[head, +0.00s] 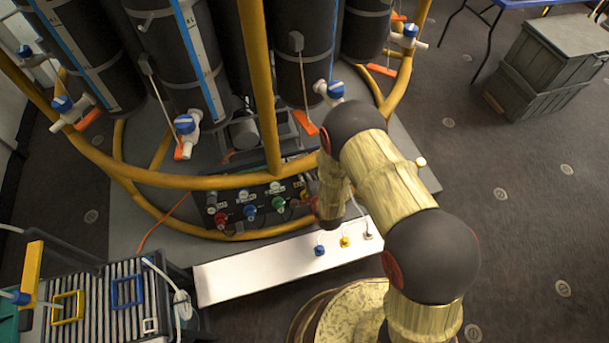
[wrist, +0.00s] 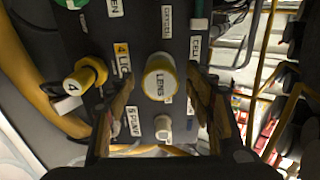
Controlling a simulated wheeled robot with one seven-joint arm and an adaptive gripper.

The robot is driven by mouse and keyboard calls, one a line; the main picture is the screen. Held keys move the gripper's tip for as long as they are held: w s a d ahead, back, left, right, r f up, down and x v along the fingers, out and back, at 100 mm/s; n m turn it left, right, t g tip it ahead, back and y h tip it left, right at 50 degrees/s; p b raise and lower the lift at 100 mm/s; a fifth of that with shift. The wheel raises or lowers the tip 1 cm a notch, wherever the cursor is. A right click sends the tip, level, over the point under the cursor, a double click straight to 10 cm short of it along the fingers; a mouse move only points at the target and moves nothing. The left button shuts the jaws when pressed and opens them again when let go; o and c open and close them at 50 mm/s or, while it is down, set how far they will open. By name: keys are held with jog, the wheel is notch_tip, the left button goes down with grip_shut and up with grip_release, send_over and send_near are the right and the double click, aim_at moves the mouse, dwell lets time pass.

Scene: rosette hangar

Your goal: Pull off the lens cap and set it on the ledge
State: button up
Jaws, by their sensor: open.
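The lens cap (wrist: 158,86) is a round white cap marked LENS with a yellowish rim, on the dark panel in the wrist view. My gripper (wrist: 162,77) is open, with one finger on the left and one on the right of the cap. I cannot tell whether either finger touches it. In the head view my arm hides the gripper and the lens cap. The ledge (head: 235,276) is a long white strip in front of the panel. A blue piece (head: 319,250), a yellow piece (head: 344,241) and a pale piece (head: 368,231) stand at its right end.
A yellow knob marked 4 (wrist: 82,79) is left of the lens cap, and a small white fitting (wrist: 163,126) is below it. Yellow tube rails (head: 170,180) curve around the panel. A striped case (head: 100,300) stands at lower left. The ledge's left part is bare.

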jog(key=shift+c, duration=0.3)
grip_shut()
dwell(0.5)
jog(key=shift+r, duration=0.1)
jog(key=shift+p+v, duration=1.5)
jog(key=shift+v, duration=1.5)
